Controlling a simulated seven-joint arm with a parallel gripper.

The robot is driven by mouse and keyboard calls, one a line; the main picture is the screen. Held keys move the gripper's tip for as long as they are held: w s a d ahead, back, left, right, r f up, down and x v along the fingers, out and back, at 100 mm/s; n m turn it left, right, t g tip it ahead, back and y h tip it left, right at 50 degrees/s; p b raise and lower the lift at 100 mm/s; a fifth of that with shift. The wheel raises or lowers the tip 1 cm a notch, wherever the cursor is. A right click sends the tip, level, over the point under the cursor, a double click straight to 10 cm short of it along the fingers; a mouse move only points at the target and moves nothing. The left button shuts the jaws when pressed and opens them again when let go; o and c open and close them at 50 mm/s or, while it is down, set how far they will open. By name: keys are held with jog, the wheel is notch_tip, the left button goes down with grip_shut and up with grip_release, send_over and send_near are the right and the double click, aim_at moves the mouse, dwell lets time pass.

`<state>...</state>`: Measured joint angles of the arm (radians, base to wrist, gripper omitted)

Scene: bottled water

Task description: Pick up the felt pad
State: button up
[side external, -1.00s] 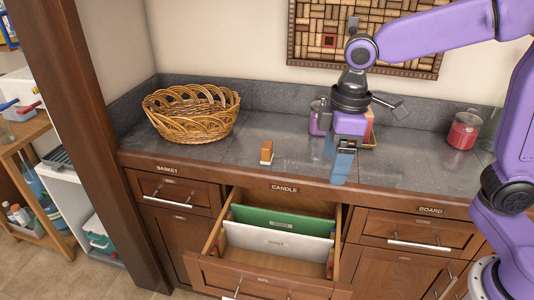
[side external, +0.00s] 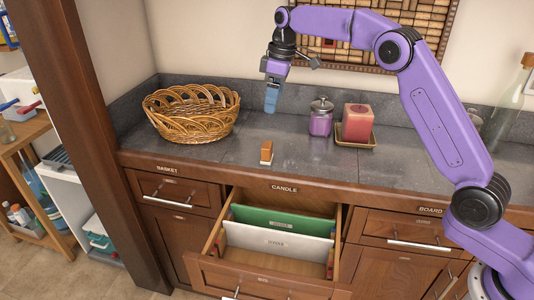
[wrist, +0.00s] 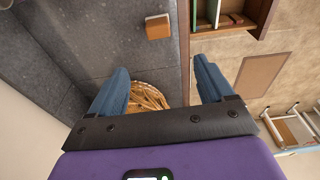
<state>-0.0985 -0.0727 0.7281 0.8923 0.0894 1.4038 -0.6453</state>
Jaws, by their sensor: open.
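A small block with an orange-brown top and a pale base (side external: 267,153) stands near the front edge of the grey counter; it appears to be the felt pad. It also shows in the wrist view (wrist: 158,27), beyond the fingertips. My gripper (side external: 271,107) hangs above the counter, behind the block and to the right of the basket, with its blue fingers pointing down. In the wrist view my gripper (wrist: 161,72) has its two fingers spread wide, with nothing held between them.
A wicker basket (side external: 190,112) stands at the counter's left. A lidded purple jar (side external: 320,118) and a pink candle (side external: 358,122) on a tray stand right of my gripper. Below the counter, an open drawer (side external: 210,240) holds green and white dividers. A tall bottle (side external: 512,95) is at right.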

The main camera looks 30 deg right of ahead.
send_near(268, 145)
jog(key=f, duration=0.4)
jog(key=w+f, duration=0.1)
jog(key=f, duration=0.1)
jog(key=shift+w+a, duration=0.15)
jog(key=shift+a, duration=0.25)
jog(key=shift+a+f, duration=0.2)
jog(key=shift+f, duration=2.5)
jog(key=c, duration=1)
jog(key=shift+r, duration=0.1)
jog(key=shift+c, duration=0.2)
